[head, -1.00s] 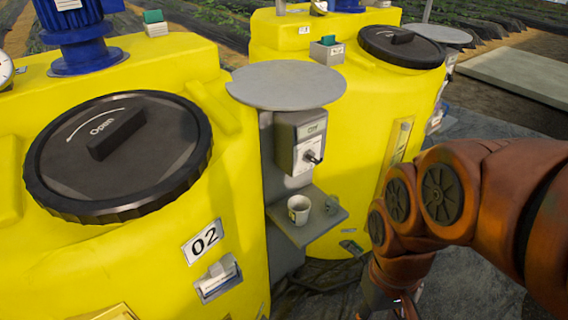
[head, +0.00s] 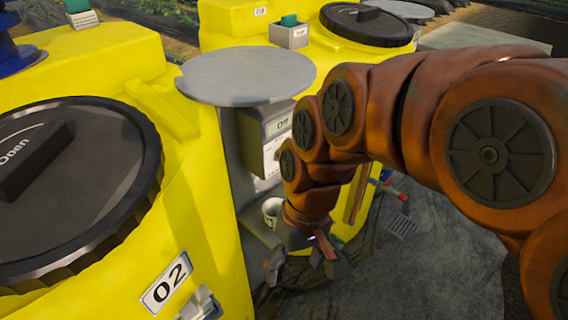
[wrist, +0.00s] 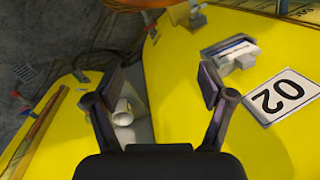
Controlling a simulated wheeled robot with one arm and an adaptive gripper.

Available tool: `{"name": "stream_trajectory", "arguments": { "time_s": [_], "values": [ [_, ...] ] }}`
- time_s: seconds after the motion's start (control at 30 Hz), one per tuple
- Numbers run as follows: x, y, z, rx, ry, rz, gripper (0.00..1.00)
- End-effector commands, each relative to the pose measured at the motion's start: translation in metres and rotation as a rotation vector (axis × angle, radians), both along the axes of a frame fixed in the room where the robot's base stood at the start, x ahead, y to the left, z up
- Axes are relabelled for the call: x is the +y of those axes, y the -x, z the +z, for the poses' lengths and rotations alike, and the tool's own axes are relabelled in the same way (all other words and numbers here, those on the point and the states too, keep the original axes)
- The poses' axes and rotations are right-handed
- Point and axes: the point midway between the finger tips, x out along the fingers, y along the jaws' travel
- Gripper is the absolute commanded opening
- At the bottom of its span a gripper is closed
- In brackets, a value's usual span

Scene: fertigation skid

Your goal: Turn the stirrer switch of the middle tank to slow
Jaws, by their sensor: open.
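The yellow tank labelled 02 (head: 200,225) fills the left of the head view. Its yellow wall also shows in the wrist view (wrist: 172,115). A grey switch box (head: 250,128) with a small display that seems to read "Off" is on a post between this tank and the one behind. My arm hides the knob on its front. I cannot tell from the labels which tank the box serves. My gripper (head: 306,262) is open and empty, pointing down in front of the post, below the box and apart from it. Its spread fingers show in the wrist view (wrist: 158,85).
A round grey plate (head: 248,75) tops the post, above the switch box. A white cup (head: 270,208) stands on the small shelf below; it also shows in the wrist view (wrist: 123,112). Another yellow tank (head: 228,28) stands behind.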

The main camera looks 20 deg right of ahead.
Motion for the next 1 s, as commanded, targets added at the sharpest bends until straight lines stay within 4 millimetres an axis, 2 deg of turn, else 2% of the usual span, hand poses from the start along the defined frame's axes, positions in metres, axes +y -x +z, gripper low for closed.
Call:
{"name": "stream_trajectory", "arguments": {
  "time_s": [0.03, 0.2, 0.3, 0.53, 0.77, 1.0],
  "values": [
    [0.006, -0.014, -0.021, -0.015, -0.044, -0.001, 0.89],
    [0.023, -0.061, -0.038, -0.094, -0.194, 0.006, 0.89],
    [0.027, -0.091, -0.045, -0.151, -0.278, 0.002, 0.89],
    [0.017, -0.159, -0.058, -0.305, -0.455, -0.028, 0.89],
    [-0.022, -0.224, -0.068, -0.492, -0.599, -0.085, 0.89],
    [-0.093, -0.279, -0.077, -0.714, -0.7, -0.167, 0.89]
  ]
}}
